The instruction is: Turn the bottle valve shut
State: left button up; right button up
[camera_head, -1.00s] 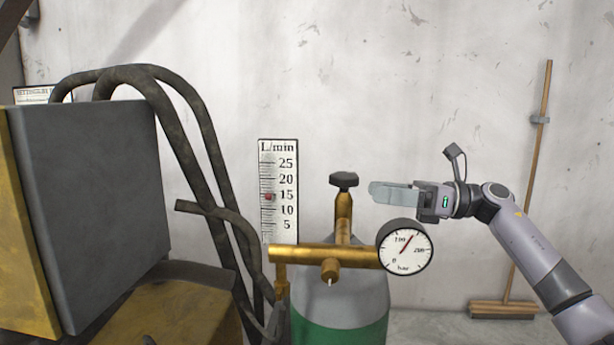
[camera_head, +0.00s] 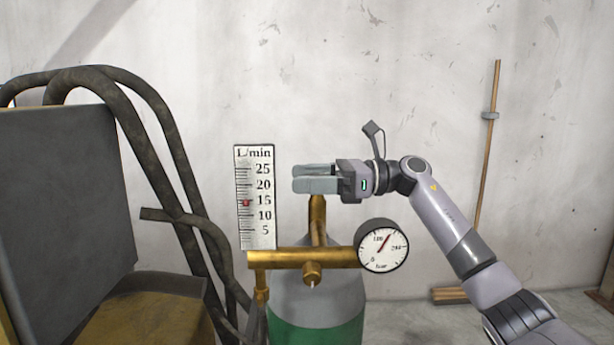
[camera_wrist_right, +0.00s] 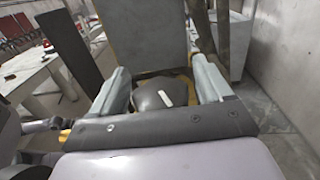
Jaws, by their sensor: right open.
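The bottle (camera_head: 318,300), grey on top and green below, stands at the lower middle of the head view. A brass stem (camera_head: 317,218) rises from its fitting. The dark valve knob (camera_wrist_right: 158,95), with a white mark, shows in the right wrist view between my two fingers. In the head view the fingers hide the knob. My right gripper (camera_head: 297,179) is open at the top of the stem, a finger on each side of the knob. I cannot tell whether either finger touches it. My left gripper is not in view.
A pressure gauge (camera_head: 383,247) sits right of the brass pipe (camera_head: 320,258), its needle past 100. A flow scale (camera_head: 254,200) stands left of the stem, its red marker near 15. Dark hoses (camera_head: 165,150) and a grey panel (camera_head: 60,200) fill the left side.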

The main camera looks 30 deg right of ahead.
jog(key=shift+a, duration=0.1)
jog(key=c, duration=0.9)
jog(key=shift+c, duration=0.2)
